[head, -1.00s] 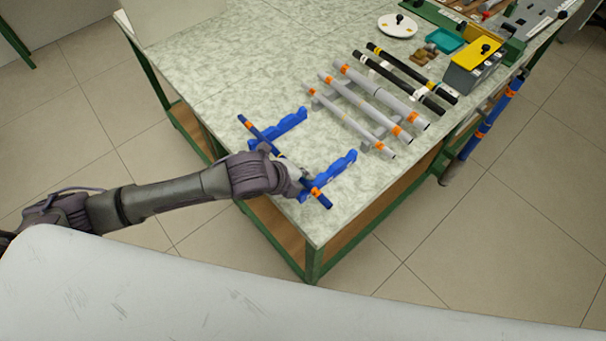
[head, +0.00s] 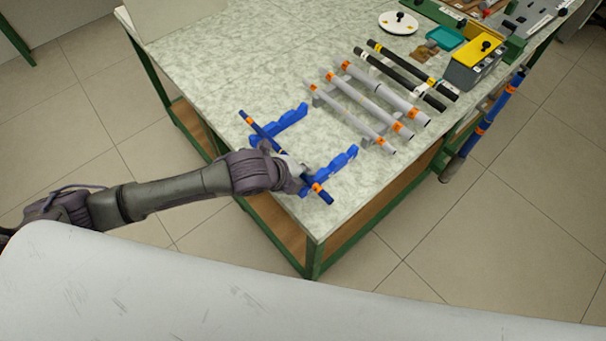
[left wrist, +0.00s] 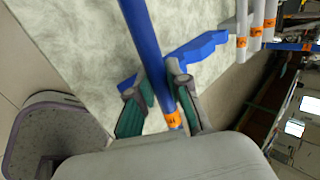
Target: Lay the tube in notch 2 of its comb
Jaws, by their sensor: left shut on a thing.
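The tube (head: 263,133) is dark blue with orange bands near its ends. The blue comb has two notched bars, a far one (head: 291,118) and a near one (head: 343,163). The tube crosses both bars near their left ends. I cannot tell whether it rests in a notch or hangs just above. The near bar also shows in the left wrist view (left wrist: 205,46). My right gripper is out of view.
Several grey tubes (head: 366,104) with orange bands lie on a rack to the right, with black rods (head: 405,82) behind. A yellow-topped box (head: 478,50), a teal tray (head: 444,37) and a white disc (head: 398,22) stand farther back. The table's front corner is close to the comb.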

